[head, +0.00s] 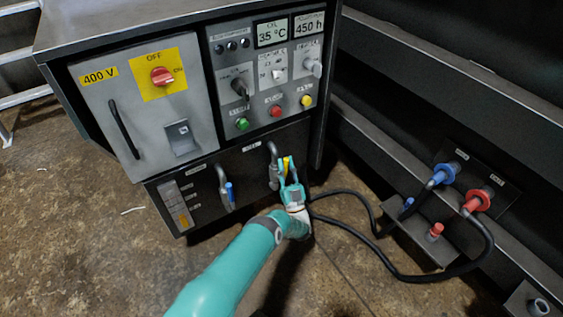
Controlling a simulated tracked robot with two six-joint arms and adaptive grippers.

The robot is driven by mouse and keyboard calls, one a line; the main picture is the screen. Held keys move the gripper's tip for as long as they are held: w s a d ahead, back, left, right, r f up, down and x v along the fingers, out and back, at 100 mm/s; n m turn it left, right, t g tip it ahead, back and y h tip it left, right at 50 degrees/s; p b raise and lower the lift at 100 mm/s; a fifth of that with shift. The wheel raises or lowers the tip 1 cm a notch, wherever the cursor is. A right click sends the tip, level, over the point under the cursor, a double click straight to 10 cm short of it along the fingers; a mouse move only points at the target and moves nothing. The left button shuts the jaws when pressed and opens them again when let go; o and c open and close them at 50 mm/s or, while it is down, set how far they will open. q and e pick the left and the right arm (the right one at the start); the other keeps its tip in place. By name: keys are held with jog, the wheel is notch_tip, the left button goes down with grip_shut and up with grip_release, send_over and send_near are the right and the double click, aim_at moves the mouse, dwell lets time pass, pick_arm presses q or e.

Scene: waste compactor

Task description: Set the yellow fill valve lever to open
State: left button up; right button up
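The yellow fill valve lever (286,162) is on the lower dark panel of the grey cabinet, beside a grey bent pipe (273,165) under a small label. Only its upper part shows, pointing roughly upward; my gripper hides the rest and the valve body. My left gripper (288,166) is at the lever, with its teal fingers around or right in front of it. I cannot tell whether the fingers are closed on it. My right gripper is not in view.
A blue-handled valve (229,193) and a level gauge (178,208) are to the left. Black hoses (385,268) run from beside my gripper towards blue (444,173) and red (477,200) couplings on the right. The floor (110,250) at the front left is mostly clear.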

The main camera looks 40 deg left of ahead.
pick_arm(q)
jog(key=shift+o, duration=1.3)
jog(key=shift+w+f+h, duration=0.1)
jog(key=shift+f+h, duration=0.2)
jog(key=shift+o, duration=0.7)
jog(key=shift+a+r, duration=0.1)
